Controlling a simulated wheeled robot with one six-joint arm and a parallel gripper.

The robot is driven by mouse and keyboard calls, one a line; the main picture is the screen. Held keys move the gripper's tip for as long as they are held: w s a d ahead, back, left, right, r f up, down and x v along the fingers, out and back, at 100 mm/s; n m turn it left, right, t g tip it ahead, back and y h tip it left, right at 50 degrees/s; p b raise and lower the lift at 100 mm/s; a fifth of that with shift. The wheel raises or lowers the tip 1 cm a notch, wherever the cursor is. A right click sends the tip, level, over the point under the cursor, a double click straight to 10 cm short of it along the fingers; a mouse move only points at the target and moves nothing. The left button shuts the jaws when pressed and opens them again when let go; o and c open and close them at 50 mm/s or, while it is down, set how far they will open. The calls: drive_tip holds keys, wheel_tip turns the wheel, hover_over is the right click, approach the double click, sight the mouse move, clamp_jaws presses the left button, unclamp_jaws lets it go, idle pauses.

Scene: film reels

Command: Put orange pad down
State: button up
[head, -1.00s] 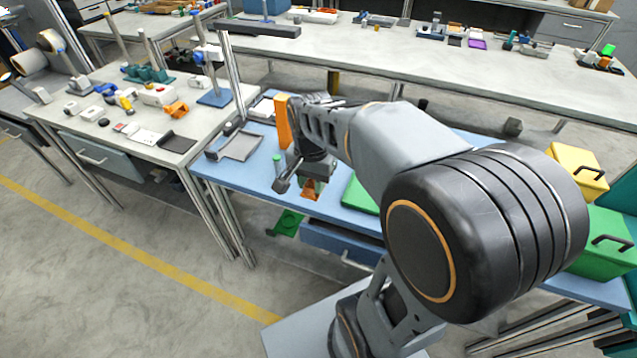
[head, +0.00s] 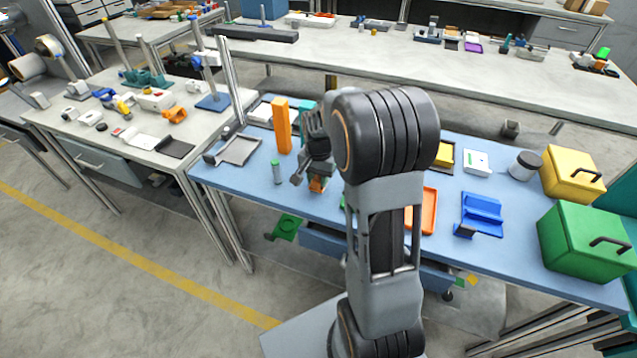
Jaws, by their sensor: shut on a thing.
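My gripper (head: 317,178) hangs over the left half of the blue-topped bench (head: 342,214), pointing down. It is shut on the orange pad (head: 317,185), which shows as a small orange patch between and below the fingertips. Most of the pad is hidden by the gripper. I cannot tell whether the pad touches the bench or hangs just above it.
A tall orange block (head: 282,126), a small green-topped cylinder (head: 276,172) and a grey tray (head: 240,150) stand left of the gripper. An orange tray (head: 428,212), a blue holder (head: 481,213), a yellow box (head: 572,174) and a green box (head: 585,240) are to the right. My arm hides the bench middle.

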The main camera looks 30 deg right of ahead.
sight(318, 177)
drive_tip(key=shift+f, duration=1.2)
drive_tip(key=shift+f, duration=0.1)
drive_tip(key=o, duration=0.9)
drive_tip(key=shift+c, duration=0.2)
wheel_tip(318, 177, up, 12)
drive_tip(key=shift+a+f+p, duration=0.1)
drive_tip(key=shift+p, duration=0.35)
drive_tip(key=s+a+n+t, duration=0.1)
drive_tip(key=s+a+n, duration=0.3)
drive_tip(key=s, duration=0.4)
drive_tip(key=s+a+r+n+t, duration=0.1)
drive_tip(key=s+a+n+t, duration=0.1)
drive_tip(key=s+a+n, duration=0.3)
drive_tip(key=s, duration=0.2)
drive_tip(key=shift+s+n, duration=0.3)
drive_tip(key=shift+s, duration=0.1)
